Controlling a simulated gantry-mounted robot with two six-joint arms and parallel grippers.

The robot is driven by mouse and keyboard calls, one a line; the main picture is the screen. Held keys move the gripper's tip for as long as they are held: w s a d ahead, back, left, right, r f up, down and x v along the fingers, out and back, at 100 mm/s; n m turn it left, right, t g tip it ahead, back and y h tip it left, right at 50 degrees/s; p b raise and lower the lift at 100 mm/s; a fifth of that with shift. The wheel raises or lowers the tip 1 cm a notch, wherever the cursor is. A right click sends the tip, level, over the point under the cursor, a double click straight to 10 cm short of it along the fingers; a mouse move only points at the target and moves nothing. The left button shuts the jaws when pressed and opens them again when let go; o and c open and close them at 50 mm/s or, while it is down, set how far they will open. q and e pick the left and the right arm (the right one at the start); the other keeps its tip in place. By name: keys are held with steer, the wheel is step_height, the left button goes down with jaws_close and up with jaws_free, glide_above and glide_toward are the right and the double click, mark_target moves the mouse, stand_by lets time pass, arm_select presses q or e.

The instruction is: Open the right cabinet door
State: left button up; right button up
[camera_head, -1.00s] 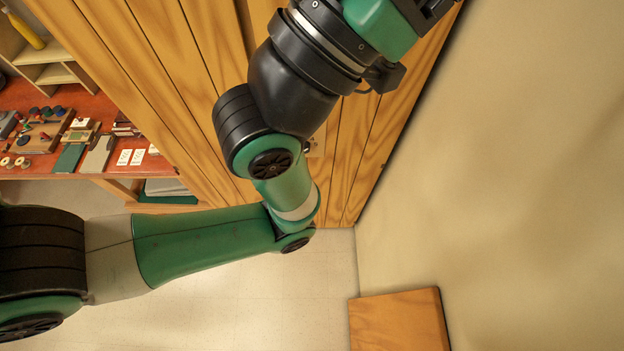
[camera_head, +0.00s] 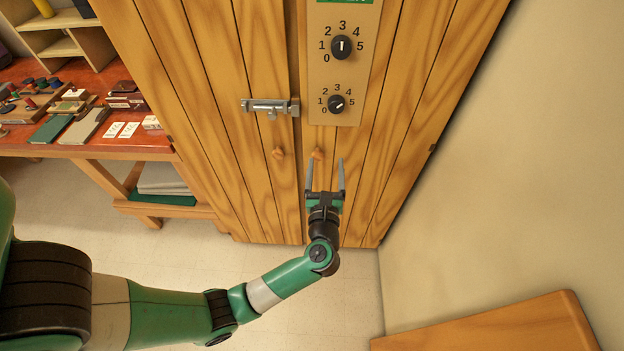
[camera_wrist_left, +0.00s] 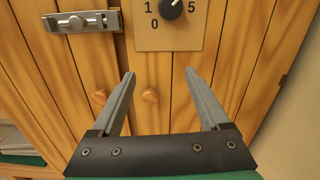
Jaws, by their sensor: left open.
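The wooden cabinet's right door (camera_head: 395,130) looks closed, with a small round wooden knob (camera_head: 318,154) near its left edge. The left door (camera_head: 215,90) has a matching knob (camera_head: 278,153) and a metal slide bolt (camera_head: 270,106), which reaches the seam; I cannot tell whether it is engaged. My left gripper (camera_head: 326,163) is open and empty in front of the right door, with its tips just below the right knob. In the left wrist view, the right knob (camera_wrist_left: 150,96) appears between the two fingers, apart from both. My right gripper is not in view.
A panel with two numbered dials (camera_head: 341,47) is on the right door above the knob. A red-topped workbench (camera_head: 95,148) with small items stands at left. A beige wall (camera_head: 500,170) is close on the right. A wooden piece (camera_head: 490,330) lies at lower right.

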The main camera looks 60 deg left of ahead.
arm_select(q)
steer(key=b, duration=0.4)
glide_toward(317, 157)
steer(key=v, duration=0.4)
steer(key=shift+m, duration=0.4)
steer(key=b+x, duration=0.2)
steer(key=x, duration=1)
steer(key=shift+w+a, duration=0.15)
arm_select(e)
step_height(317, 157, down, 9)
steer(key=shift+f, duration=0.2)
arm_select(q)
jaws_close()
